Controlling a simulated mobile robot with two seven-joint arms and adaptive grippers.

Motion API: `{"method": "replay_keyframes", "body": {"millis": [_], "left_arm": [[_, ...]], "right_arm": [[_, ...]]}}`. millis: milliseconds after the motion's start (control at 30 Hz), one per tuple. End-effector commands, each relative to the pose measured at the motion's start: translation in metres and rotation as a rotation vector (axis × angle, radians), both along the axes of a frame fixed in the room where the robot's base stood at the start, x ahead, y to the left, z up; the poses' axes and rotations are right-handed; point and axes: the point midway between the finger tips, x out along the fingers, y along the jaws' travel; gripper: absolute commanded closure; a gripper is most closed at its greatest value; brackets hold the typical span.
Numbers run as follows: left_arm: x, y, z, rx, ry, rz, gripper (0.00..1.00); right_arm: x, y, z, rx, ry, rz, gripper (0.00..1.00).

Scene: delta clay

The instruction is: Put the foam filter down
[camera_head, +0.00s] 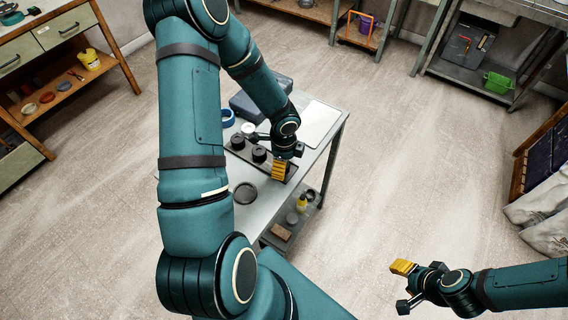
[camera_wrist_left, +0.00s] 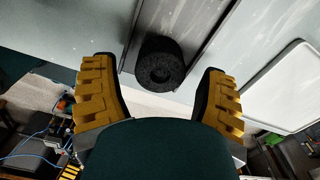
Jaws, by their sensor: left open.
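A foam filter (camera_wrist_left: 160,64), a black ring-shaped cylinder with a centre hole, stands on a long dark tray (camera_wrist_left: 195,25) in the left wrist view. It shows between the two spread yellow fingers, with clear gaps on both sides. My left gripper (camera_head: 280,171) is open over the tray's near right end in the head view. Two similar black cylinders (camera_head: 259,153) (camera_head: 237,142) stand farther left on that tray. I cannot tell in the head view which part of the filter the gripper hides. My right gripper (camera_head: 403,267) is away from the table, over the floor at lower right.
The grey table (camera_head: 267,208) has a dark round disc (camera_head: 245,193) near its front and a white sheet (camera_head: 318,122) at the back right. A blue ring (camera_head: 228,117) and a blue-grey case (camera_head: 250,106) are behind the tray. A lower shelf holds a yellow bottle (camera_head: 302,203).

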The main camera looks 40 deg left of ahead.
Motion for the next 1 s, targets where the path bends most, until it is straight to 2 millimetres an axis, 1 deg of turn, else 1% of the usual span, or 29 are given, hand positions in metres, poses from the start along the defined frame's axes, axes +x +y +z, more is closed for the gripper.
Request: {"method": "replay_keyframes", "body": {"millis": [33,200,400,500,600,800,867,933,967,1000], "left_arm": [[0.001,0.001,0.013,0.001,-0.004,0.001,0.26],[0.001,0.000,0.050,0.001,-0.005,0.000,0.26],[0.000,0.000,0.086,0.001,-0.003,-0.001,0.26],[0.000,0.000,0.098,0.001,-0.003,0.000,0.26],[0.000,0.000,0.105,-0.001,-0.001,0.000,0.26],[0.000,-0.002,0.108,-0.005,-0.002,0.001,0.26],[0.000,-0.011,0.104,-0.026,-0.003,0.021,0.26],[0.001,-0.035,0.094,-0.084,-0.010,0.082,0.26],[0.001,-0.051,0.088,-0.122,-0.012,0.126,0.26],[0.001,-0.077,0.079,-0.180,-0.011,0.202,0.26]], "right_arm": [[0.001,0.000,0.005,0.000,-0.002,-0.002,0.53],[0.004,-0.001,0.017,-0.002,-0.009,-0.007,0.53],[0.004,-0.001,0.028,0.000,-0.010,-0.008,0.53],[0.004,-0.002,0.031,0.001,-0.010,-0.008,0.53],[0.004,-0.002,0.033,0.002,-0.011,-0.007,0.53],[0.004,-0.002,0.033,0.002,-0.010,-0.006,0.53],[0.004,-0.002,0.033,0.002,-0.010,-0.006,0.53],[0.004,-0.002,0.033,0.002,-0.010,-0.006,0.53],[0.004,-0.002,0.033,0.002,-0.010,-0.006,0.53],[0.004,-0.002,0.033,0.002,-0.010,-0.006,0.53]]}}
